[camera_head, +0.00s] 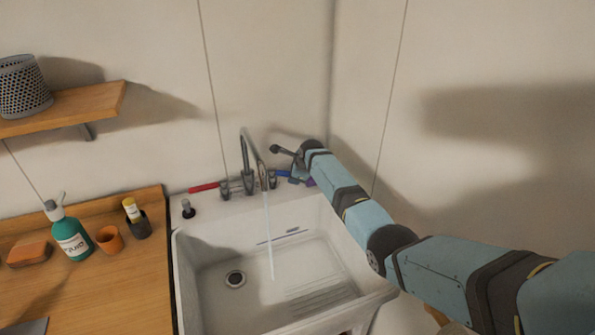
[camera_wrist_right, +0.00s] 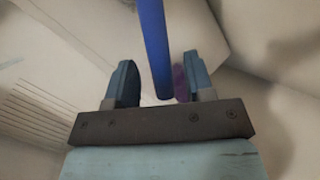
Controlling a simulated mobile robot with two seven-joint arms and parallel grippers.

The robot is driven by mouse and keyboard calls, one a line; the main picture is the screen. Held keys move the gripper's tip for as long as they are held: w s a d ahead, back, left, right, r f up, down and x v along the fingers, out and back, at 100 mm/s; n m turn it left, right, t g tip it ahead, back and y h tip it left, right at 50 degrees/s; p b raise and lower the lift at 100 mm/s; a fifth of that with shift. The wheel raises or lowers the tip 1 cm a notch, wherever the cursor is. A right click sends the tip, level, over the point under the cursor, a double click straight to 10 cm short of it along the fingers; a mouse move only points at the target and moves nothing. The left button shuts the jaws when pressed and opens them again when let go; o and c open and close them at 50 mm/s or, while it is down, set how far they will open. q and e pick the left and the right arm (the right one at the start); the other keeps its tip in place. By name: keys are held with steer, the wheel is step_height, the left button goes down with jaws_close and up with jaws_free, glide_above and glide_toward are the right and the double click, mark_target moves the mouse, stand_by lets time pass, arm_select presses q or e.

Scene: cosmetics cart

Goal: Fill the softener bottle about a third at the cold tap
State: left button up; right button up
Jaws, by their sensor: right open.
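The tap (camera_head: 247,155) is a curved metal spout over the white sink (camera_head: 185,275). A thin stream of water (camera_head: 268,235) falls from it into the basin. The blue cold lever (camera_head: 283,173) is right of the spout and the red lever (camera_head: 203,187) is left of it. My right gripper (camera_head: 297,176) is at the blue lever. In the right wrist view, the blue lever (camera_wrist_right: 154,45) lies between the open fingers of my right gripper (camera_wrist_right: 160,85), with a gap on the left. I cannot make out a softener bottle. My left gripper is not in view.
A wooden counter (camera_head: 120,285) at left holds a teal pump bottle (camera_head: 70,235), an orange cup (camera_head: 110,240), a dark holder (camera_head: 140,228) and a brown block (camera_head: 29,253). A shelf (camera_head: 85,105) with a perforated basket (camera_head: 22,90) is above. The basin looks empty.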

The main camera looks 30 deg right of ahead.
steer(key=a+p+v, duration=0.1)
steer(key=p+v, duration=0.5)
steer(key=v, duration=0.7)
steer(key=shift+s+d+r, duration=0.15)
steer(key=shift+d+r, duration=0.2)
steer(key=shift+d, duration=0.1)
